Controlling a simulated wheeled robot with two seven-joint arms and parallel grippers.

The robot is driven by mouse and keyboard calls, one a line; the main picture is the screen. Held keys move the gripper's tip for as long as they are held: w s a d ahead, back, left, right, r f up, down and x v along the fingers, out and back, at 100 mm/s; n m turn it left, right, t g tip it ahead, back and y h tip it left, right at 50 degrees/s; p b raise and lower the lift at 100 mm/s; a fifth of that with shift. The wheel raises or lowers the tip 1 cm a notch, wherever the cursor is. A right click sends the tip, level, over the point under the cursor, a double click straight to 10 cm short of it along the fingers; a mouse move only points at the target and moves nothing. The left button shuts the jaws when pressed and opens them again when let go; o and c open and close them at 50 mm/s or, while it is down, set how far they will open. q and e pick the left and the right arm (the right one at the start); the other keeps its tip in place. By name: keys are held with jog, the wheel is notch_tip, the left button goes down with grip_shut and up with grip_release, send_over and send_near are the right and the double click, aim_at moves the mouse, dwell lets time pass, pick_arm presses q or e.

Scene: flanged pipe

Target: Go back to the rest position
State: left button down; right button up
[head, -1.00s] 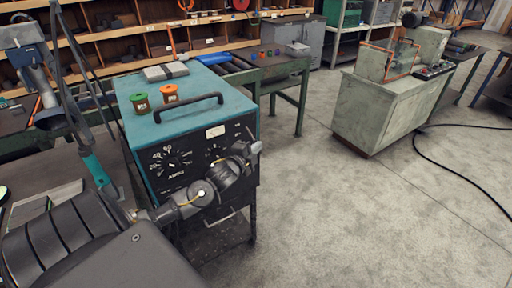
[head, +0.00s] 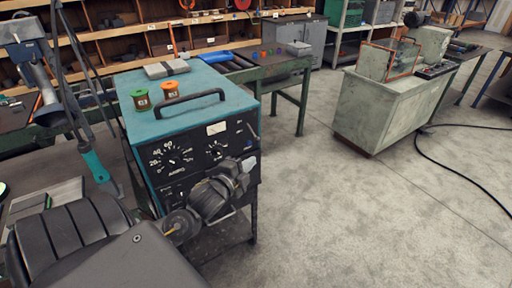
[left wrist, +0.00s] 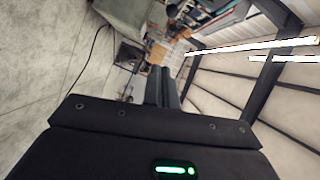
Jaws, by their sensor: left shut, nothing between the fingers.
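My arm comes in from the lower left. The gripper is shut and holds nothing. In the left wrist view its two dark fingers (left wrist: 162,84) lie close together with nothing between them. My right gripper is not in view.
A green spool (head: 140,99) and an orange spool (head: 171,90) stand on the machine beside its black handle. A green bench (head: 275,70) stands behind it. A grey cabinet (head: 385,110) is at the right. Open floor (head: 350,220) lies between, with a black cable at far right.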

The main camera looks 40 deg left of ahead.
pick_arm(q)
jog(key=shift+a, duration=0.1)
jog(key=s+a+f+n+g, duration=0.1)
jog(key=a+f+n+g, duration=0.15)
jog(key=f, duration=0.85)
jog(key=a+f+n+g, duration=0.2)
jog(key=f+n, duration=0.1)
jog(key=f, duration=0.9)
jog(key=s+f+n+g, duration=0.2)
jog(key=s+f, duration=0.3)
jog(key=f, duration=0.4)
jog(key=s+f+n+g, duration=0.1)
jog(key=s+f+g, duration=0.1)
jog(key=s+f, duration=0.5)
jog(key=s+d+f+n+g, duration=0.1)
jog(key=s+d+f+g, duration=0.15)
jog(key=s+f, duration=0.45)
jog(key=s+d+f+n+g, duration=0.1)
jog(key=s+d+f, duration=0.2)
jog(key=s+f, duration=0.35)
jog(key=s+d+f+g+h, duration=0.1)
jog(key=s+d+f, duration=0.3)
jog(key=s+d, duration=0.2)
jog(key=s+d+f+n+g+h+b, duration=0.1)
jog(key=s+d+f+g, duration=0.1)
jog(key=s+d+f, duration=0.3)
jog(key=s+d, duration=0.1)
jog(key=s, duration=0.3)
jog(key=shift+d+g, duration=0.15)
jog(key=shift+g, duration=0.15)
